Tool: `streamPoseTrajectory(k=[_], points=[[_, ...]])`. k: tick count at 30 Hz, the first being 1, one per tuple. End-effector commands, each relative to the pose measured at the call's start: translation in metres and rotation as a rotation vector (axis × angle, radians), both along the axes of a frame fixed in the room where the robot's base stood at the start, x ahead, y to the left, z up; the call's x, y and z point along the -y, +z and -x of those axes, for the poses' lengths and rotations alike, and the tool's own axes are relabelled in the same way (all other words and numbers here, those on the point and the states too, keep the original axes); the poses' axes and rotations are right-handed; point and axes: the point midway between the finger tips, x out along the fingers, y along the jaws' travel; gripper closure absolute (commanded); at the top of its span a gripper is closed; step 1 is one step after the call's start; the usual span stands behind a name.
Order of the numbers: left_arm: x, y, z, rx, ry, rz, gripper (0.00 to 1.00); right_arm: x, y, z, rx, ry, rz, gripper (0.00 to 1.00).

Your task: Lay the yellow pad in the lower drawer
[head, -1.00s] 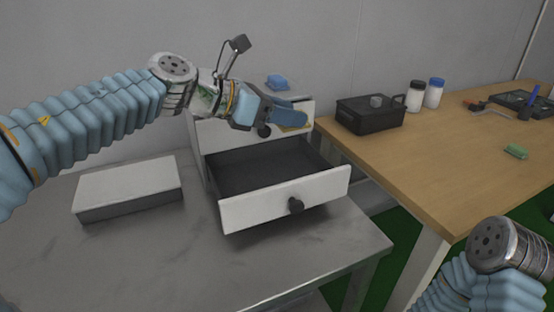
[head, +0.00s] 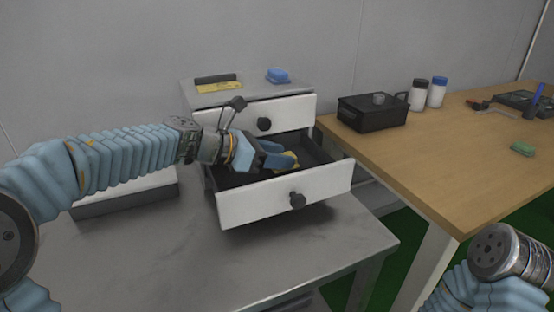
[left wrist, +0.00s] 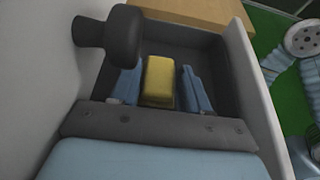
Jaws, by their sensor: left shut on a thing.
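The lower drawer (head: 250,206) of the small white cabinet is pulled open, with a dark interior. My left gripper (head: 281,157) is at the drawer opening in the head view, its blue fingers shut on the yellow pad (head: 290,160). In the left wrist view the pad (left wrist: 159,80) sits between the two fingers, with the dark drawer interior (left wrist: 205,62) around and beyond it. I cannot tell whether the pad touches the drawer floor. My right gripper is out of frame; only part of my right arm shows at lower right.
The upper drawer (head: 285,113) is shut, its dark knob (left wrist: 110,38) close to my left gripper. A blue sponge (head: 278,75), a yellow item (head: 219,87) and a dark bar lie on the cabinet top. A black box (head: 372,112) stands on the wooden table at right.

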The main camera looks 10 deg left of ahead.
Motion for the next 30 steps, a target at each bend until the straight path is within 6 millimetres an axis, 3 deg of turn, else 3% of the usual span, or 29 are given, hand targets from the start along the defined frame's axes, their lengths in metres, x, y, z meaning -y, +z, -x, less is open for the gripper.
streamPoseTrajectory(k=[2,11,12,17,26,30], points=[[0.002,-0.012,0.003,-0.004,-0.003,0.0,0.84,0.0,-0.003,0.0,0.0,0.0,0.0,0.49],[0.001,-0.014,0.002,-0.002,-0.001,0.0,0.84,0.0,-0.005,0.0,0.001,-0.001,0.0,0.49],[0.001,-0.014,0.003,-0.002,-0.001,0.0,0.51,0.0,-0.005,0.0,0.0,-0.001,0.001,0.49],[0.002,-0.013,0.002,-0.002,-0.001,0.0,0.29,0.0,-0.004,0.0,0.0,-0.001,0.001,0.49],[0.002,-0.01,0.003,-0.002,-0.003,0.0,0.29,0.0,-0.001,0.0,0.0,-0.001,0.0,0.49],[-0.012,-0.004,0.01,0.001,0.001,0.001,0.29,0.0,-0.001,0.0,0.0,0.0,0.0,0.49]])
